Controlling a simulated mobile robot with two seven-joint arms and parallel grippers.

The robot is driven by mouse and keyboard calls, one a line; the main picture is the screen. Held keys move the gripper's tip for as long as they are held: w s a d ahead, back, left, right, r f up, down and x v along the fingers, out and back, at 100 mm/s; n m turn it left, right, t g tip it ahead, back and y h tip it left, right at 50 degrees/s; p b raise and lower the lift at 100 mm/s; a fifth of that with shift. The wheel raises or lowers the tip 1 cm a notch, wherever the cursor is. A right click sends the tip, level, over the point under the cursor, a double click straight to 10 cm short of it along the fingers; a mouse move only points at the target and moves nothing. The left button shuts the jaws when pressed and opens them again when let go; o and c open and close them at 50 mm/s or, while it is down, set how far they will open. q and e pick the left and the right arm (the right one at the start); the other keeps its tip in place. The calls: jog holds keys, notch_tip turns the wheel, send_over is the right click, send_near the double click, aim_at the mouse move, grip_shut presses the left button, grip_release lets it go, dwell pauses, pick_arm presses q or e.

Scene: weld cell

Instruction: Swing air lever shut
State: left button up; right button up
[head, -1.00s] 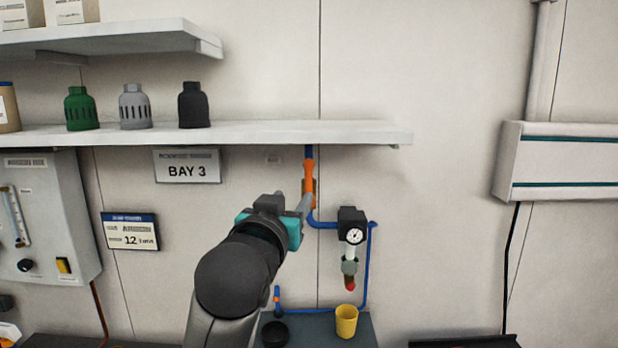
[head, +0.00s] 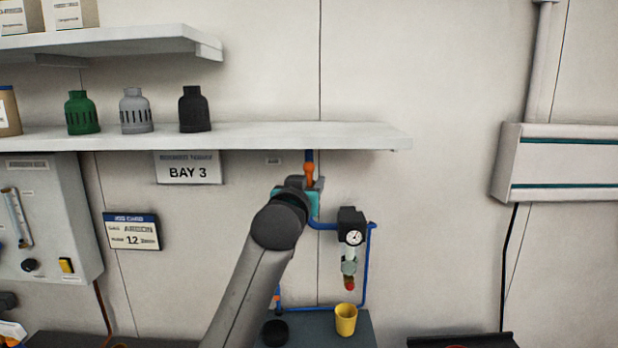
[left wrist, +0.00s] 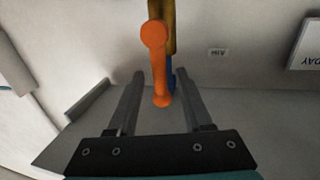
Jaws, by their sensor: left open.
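The orange air lever (head: 309,172) sits on the blue pipe under the shelf, with its lower part hidden behind my left gripper (head: 313,186). In the left wrist view the lever (left wrist: 157,62) runs roughly along the picture's upright direction beside a brass-coloured valve body (left wrist: 167,18). My left gripper (left wrist: 162,76) is open there, with one finger on each side of the lever. The lever's end shows in the gap between the fingers. I cannot tell whether either finger touches it. My right gripper is in neither view.
A regulator with a round gauge (head: 353,236) hangs just right of the gripper on blue pipe (head: 368,265). The shelf (head: 270,136) runs close above. A yellow cup (head: 346,320) and a black round piece (head: 275,333) stand on the bench below.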

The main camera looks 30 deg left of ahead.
pick_arm(q)
jog(key=shift+x, duration=0.8)
jog(key=shift+c, duration=0.2)
grip_shut()
dwell(0.8)
